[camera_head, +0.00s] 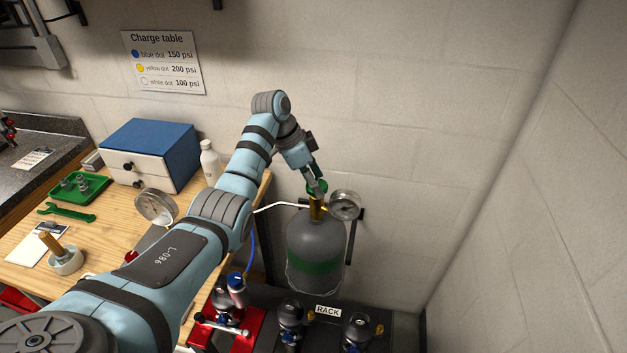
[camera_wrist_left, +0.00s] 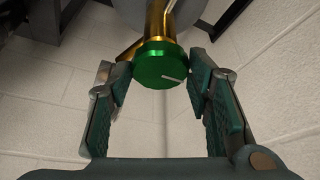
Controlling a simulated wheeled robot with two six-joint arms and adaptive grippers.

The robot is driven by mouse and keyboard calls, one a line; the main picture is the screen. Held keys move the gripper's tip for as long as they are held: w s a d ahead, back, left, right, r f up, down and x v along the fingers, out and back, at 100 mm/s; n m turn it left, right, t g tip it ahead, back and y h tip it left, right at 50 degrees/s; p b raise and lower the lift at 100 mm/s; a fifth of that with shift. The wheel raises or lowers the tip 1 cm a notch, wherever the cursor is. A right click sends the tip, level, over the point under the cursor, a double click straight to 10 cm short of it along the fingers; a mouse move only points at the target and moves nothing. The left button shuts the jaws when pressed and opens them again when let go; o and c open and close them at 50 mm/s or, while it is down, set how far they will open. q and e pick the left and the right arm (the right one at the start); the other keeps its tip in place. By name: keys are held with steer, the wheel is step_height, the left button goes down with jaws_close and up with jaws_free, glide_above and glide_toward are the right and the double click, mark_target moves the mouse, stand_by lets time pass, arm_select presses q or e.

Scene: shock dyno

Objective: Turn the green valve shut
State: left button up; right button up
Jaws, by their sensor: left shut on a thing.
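The green valve (camera_wrist_left: 160,65) is a round knob with a white line on its face, on top of a brass stem (camera_wrist_left: 158,22). In the head view the valve (camera_head: 317,188) sits on top of a grey gas bottle (camera_head: 314,243) with a green band. My left gripper (camera_wrist_left: 155,78) reaches it from above, with one finger on each side of the knob, shut on it. The white line slants slightly down to the right in the wrist view. My fingers partly hide the valve in the head view. My right gripper is not in view.
A round gauge (camera_head: 344,205) stands beside the bottle's neck, and a thin white hose (camera_head: 281,206) runs left from it. The wall is close behind. A wooden bench (camera_head: 110,243) with a blue-topped drawer box (camera_head: 152,153) is at left. A rack (camera_head: 388,317) holding shocks is below.

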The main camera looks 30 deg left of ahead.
arm_select(q)
steer(key=shift+c, duration=0.2)
steer(key=o, duration=1.2)
steer(key=v, duration=0.7)
steer(key=shift+a+r, duration=0.1)
steer(key=shift+r, duration=0.2)
